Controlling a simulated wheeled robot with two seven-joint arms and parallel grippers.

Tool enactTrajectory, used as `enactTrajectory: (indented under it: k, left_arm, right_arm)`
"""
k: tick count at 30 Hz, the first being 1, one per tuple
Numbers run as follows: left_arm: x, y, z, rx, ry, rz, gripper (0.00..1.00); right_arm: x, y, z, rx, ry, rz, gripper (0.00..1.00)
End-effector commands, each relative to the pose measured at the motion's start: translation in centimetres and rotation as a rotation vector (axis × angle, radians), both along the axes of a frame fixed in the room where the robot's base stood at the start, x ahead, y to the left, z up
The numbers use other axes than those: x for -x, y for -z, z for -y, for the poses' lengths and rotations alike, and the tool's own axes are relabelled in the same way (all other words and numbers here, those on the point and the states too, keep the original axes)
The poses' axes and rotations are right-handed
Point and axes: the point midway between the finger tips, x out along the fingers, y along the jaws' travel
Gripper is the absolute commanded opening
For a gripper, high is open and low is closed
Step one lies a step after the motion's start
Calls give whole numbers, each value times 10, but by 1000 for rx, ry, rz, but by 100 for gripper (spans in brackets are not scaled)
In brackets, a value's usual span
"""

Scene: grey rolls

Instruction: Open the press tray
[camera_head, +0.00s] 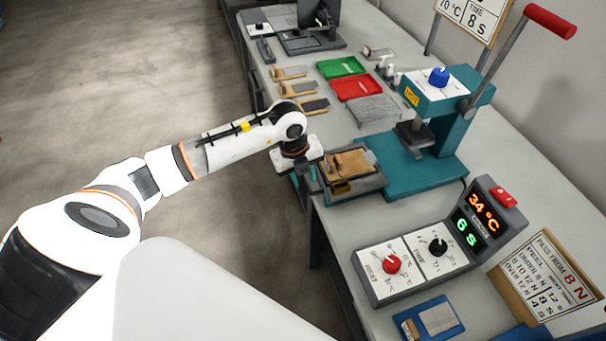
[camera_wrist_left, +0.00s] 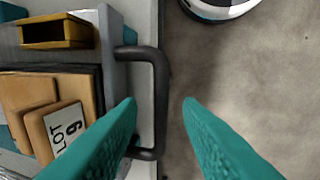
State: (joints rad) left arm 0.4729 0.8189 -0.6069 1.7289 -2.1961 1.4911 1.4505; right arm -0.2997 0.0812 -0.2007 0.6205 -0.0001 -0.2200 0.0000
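The teal press (camera_head: 440,110), with a red-gripped lever, stands on the bench. Its dark grey tray (camera_head: 372,189) sits at the near-left end of the teal base, carrying tan pieces (camera_head: 345,164). In the left wrist view, the tray (camera_wrist_left: 113,70) shows at the left, with a dark bar handle (camera_wrist_left: 161,90) on its front. My left gripper (camera_head: 304,182) points down at the tray's front, over the bench edge. In the left wrist view, its teal fingers (camera_wrist_left: 159,104) are apart, and the handle bar appears between them with no visible grip. My right gripper is not in view.
A control box (camera_head: 420,250) with red and black knobs stands nearer on the bench. Green (camera_head: 341,67) and red (camera_head: 356,87) trays lie farther back. A blue pad (camera_head: 429,318) lies at the near edge. The floor (camera_head: 120,80) left of the bench is clear.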

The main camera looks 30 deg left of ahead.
Motion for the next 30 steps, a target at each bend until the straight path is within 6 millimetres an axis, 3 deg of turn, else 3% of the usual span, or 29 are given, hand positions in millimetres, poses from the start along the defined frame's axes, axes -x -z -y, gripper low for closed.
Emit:
enactTrajectory:
  k: [5,12,18,30]
  left_arm:
    - [2,-23,-3,-2,1,5,33]
    - [9,-74,-9,-2,-1,6,33]
    - [14,-105,-12,-2,-1,4,33]
    - [17,-117,-13,-1,-1,1,33]
  right_arm:
    - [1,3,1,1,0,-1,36]
    - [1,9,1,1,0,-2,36]
    - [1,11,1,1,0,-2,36]
    - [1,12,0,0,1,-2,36]
